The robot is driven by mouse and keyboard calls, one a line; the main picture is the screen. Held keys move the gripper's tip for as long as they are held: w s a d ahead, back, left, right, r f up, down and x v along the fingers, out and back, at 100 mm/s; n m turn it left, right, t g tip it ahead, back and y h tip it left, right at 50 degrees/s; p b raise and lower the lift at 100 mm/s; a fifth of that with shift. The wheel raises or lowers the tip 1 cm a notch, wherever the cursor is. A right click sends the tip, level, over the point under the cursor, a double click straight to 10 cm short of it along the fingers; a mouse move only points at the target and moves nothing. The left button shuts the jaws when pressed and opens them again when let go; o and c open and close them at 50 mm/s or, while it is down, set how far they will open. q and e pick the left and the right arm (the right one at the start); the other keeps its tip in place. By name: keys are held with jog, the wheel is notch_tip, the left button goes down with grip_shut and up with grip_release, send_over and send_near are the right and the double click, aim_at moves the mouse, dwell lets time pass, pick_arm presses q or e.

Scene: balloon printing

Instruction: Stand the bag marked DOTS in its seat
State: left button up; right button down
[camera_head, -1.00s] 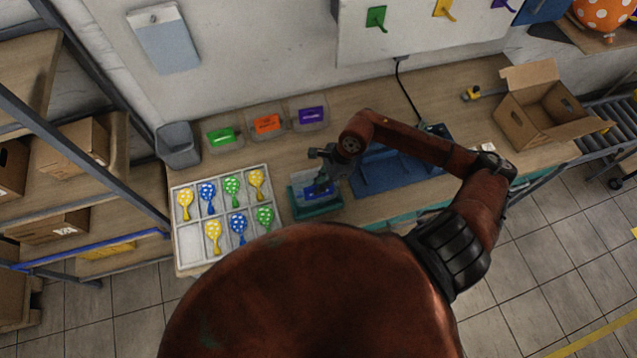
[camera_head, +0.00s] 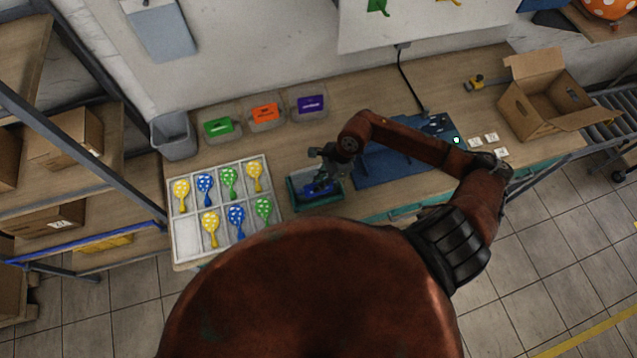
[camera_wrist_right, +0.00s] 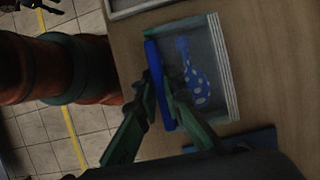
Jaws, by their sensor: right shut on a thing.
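My right gripper (camera_head: 322,186) is low over the teal-rimmed tray (camera_head: 296,203) on the bench. In the right wrist view its fingers (camera_wrist_right: 162,88) are shut on a blue bag (camera_wrist_right: 152,60), seen edge-on as a narrow strip. No marking on it is readable. The bag is at the near side of the tray (camera_wrist_right: 236,100); I cannot tell whether it touches the tray floor. A blue balloon shape with white dots (camera_wrist_right: 198,85) shows inside the tray. A dark claw shape, probably my left gripper (camera_wrist_right: 40,6), is cut off at the wrist view's top edge.
A white compartment tray (camera_head: 187,238) of dotted balloon shapes lies left. A blue board (camera_head: 375,168) lies right; an open carton (camera_head: 545,105) is farther right.

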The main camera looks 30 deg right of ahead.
jog(key=c, duration=2)
grip_release()
jog(key=shift+o, duration=0.2)
jog(key=shift+r, duration=0.15)
notch_tip(320, 180, up, 7)
jog(key=s+p, duration=0.3)
jog(key=shift+a+p, duration=0.35)
jog(key=shift+p, duration=0.05)
